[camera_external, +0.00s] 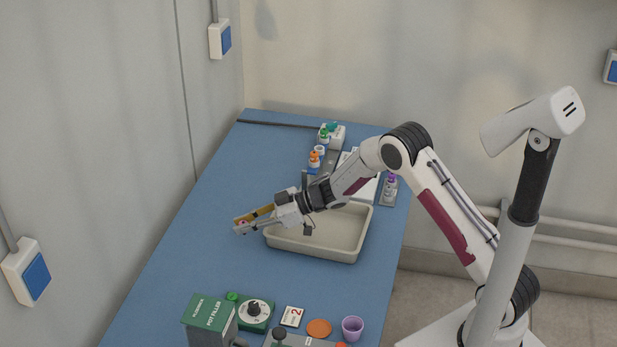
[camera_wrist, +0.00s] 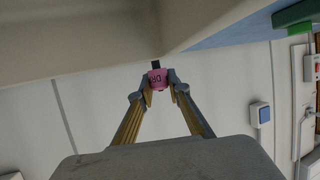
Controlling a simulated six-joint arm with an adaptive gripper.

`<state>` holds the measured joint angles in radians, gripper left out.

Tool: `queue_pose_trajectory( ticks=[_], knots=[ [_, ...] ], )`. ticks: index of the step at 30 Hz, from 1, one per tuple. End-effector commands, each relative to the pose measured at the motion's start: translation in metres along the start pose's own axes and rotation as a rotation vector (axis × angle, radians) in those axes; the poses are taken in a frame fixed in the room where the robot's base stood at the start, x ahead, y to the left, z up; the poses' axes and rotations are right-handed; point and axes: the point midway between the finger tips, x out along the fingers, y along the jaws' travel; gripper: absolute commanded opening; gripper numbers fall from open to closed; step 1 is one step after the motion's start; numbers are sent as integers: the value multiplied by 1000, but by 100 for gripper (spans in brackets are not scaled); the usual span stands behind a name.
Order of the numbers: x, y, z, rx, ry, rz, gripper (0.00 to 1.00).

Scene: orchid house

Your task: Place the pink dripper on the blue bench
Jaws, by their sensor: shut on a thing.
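My gripper (camera_external: 240,226) is shut on the pink dripper, which shows as a small pink spot (camera_external: 243,222) between the fingertips. In the wrist view the pink dripper (camera_wrist: 157,78) is pinched between the two fingertips, with dark lettering on its side and a dark tip. The blue bench (camera_external: 190,235) runs beneath the arm. My gripper is over the bench, beside the left end of the beige tray. I cannot tell exactly how high the dripper is above the bench.
The beige tray (camera_external: 312,252) looks empty. A rack with orange and green-topped drippers (camera_external: 315,160) stands behind it. A green pot filler box (camera_external: 208,318), a dial timer (camera_external: 256,310), an orange disc (camera_external: 319,328) and a purple cup (camera_external: 352,328) stand at the front. The bench's left side is clear.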

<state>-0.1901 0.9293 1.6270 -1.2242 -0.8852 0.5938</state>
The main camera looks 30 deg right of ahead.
Motion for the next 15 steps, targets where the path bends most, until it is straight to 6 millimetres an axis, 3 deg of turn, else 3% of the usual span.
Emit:
queue_pose_trajectory(
  ticks=[8,15],
  knots=[
    [0,0,1,0,0,0,6],
    [8,0,18,3,-1,0,6]
  ],
)
